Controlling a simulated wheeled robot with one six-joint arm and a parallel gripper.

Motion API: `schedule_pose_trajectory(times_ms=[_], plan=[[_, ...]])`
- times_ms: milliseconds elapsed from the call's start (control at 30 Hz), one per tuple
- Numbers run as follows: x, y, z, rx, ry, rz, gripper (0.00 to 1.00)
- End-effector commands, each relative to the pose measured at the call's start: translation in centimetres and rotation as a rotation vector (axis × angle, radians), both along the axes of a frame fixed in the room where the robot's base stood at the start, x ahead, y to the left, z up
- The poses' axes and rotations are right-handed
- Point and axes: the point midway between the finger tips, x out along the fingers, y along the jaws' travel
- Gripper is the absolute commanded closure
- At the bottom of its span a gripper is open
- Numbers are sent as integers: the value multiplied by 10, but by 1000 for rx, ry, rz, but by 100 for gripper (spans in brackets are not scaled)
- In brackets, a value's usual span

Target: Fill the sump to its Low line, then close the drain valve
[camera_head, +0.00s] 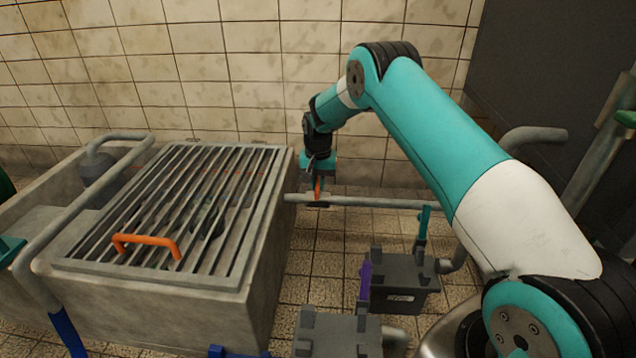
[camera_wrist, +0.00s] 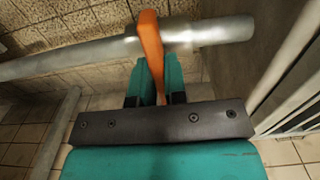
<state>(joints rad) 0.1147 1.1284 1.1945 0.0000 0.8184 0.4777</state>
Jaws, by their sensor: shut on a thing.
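The sump is a concrete tank (camera_head: 150,305) at the left, covered by a metal grate (camera_head: 245,262) with an orange handle (camera_head: 146,240). Through the bars the inside is dark, with faint reddish marks; I cannot read a water level or a Low line. A grey pipe (camera_head: 375,202) ends at the sump's right side. It carries an orange valve lever (camera_head: 318,186). My gripper (camera_head: 317,180) is shut on this lever. In the wrist view the lever (camera_wrist: 151,45) stands crosswise to the pipe (camera_wrist: 80,58), between the teal fingers. I cannot tell which valve is the drain valve.
Dark grey boxes (camera_head: 398,290) stand on the tiled floor right of the sump, with a teal lever (camera_head: 423,225) and a purple lever (camera_head: 365,284). A railing-like pipe (camera_head: 70,210) runs over the sump's left side. A tiled wall (camera_head: 240,60) is behind.

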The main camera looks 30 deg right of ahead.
Motion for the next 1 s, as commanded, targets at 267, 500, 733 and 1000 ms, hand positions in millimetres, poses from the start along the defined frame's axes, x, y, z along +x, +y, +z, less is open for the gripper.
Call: schedule_pose_trajectory(times_ms=[267, 500, 733, 1000], plan=[[0, 0, 3, 1, 1, 55, 100], [0, 0, 5, 0, 2, 208, 100], [-1, 0, 5, 0, 2, 421, 100], [0, 0, 3, 1, 2, 678, 100]])
